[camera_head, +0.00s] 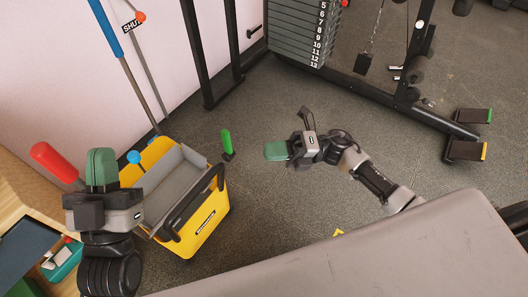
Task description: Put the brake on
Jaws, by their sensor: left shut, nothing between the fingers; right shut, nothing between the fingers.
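A yellow cart or bucket (206,225) with a grey inner tray stands on the dark floor at the left. A small green upright lever (227,143) with a dark base shows just beyond its far right side. A red handle (55,163) and a blue ball knob (134,157) show at its left and back. I cannot tell which of these is the brake. My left gripper (102,168), with green fingertips, is shut and empty, in front of the cart's left side. My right gripper (275,151) is shut and empty, right of the green lever, pointing left and apart from it.
A blue pole (106,28) and a rod with an orange ball (140,16) and a partly visible "SHU" label rise at the back left. A weight machine (300,32) stands at the back. A grey padded surface (400,250) fills the front. Floor between is clear.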

